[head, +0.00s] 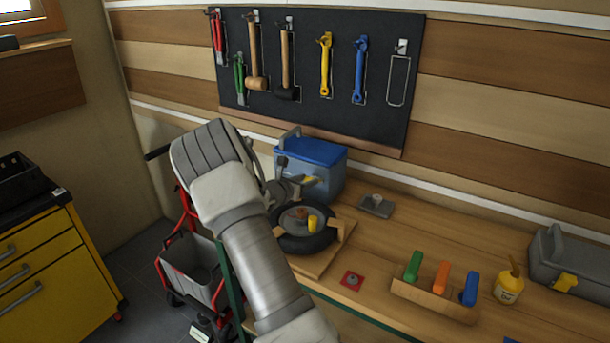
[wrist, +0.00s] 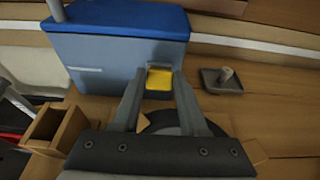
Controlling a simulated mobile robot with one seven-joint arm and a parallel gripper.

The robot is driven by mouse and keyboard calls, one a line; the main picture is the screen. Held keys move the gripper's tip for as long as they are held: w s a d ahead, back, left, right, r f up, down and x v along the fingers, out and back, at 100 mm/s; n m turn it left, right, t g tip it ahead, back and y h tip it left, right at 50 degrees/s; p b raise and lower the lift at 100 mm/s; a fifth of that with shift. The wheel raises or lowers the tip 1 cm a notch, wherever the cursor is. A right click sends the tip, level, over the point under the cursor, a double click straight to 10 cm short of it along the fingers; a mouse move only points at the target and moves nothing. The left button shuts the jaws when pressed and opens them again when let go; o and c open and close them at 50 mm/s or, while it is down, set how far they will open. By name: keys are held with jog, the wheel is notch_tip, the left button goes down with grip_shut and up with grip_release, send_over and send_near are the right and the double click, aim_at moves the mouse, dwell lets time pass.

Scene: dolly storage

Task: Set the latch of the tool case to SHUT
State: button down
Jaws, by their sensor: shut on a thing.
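A blue case (head: 322,152) with a darker blue lid stands at the back of the workbench. Its lid is down. In the wrist view, the case (wrist: 110,65) fills the upper left. My gripper (wrist: 162,78) is shut on this latch, one finger on each side. In the head view, my gripper (head: 296,184) is at the case front. The fingers hide the latch edges, and I cannot tell its exact setting.
A wheel (head: 292,238) lies below my gripper on a wooden stand. A grey tray with a peg (head: 376,205) is right of the case. A grey case (head: 575,262) with a yellow latch stands far right. Coloured handles in a wooden block (head: 432,300) stand near the front.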

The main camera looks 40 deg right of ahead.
aim_at(315, 161)
jog(key=r+y+p, duration=0.1)
jog(key=p, duration=0.1)
jog(key=d+r+g+y+p, duration=0.1)
jog(key=p, duration=0.2)
jog(key=shift+w+r+y+p, duration=0.15)
jog(key=shift+w+y+p, duration=0.05)
jog(key=shift+y+p, duration=0.15)
jog(key=y+p, duration=0.1)
jog(key=d+g+p, duration=0.1)
jog(key=p, duration=0.1)
jog(key=shift+w+r+y, duration=0.2)
jog(key=shift+r+y, duration=0.1)
jog(key=shift+y, duration=0.05)
jog(key=shift+w+d+r+g+y+p, duration=0.15)
jog(key=shift+d+g+y+p, duration=0.25)
jog(key=shift+y+p, duration=0.3)
jog(key=shift+w+d+r+g+y, duration=0.15)
jog(key=shift+d+g+y, duration=0.15)
jog(key=shift+y, duration=0.35)
jog(key=shift+w+d+r+g+y, duration=0.1)
jog(key=shift+w+d+g+y, duration=0.1)
jog(key=shift+d+y, duration=0.4)
jog(key=shift+w+d+r+g+y, duration=0.15)
jog(key=shift+d+g+y, duration=0.05)
jog(key=shift+y, duration=0.55)
jog(key=shift+c, duration=2.2)
grip_release()
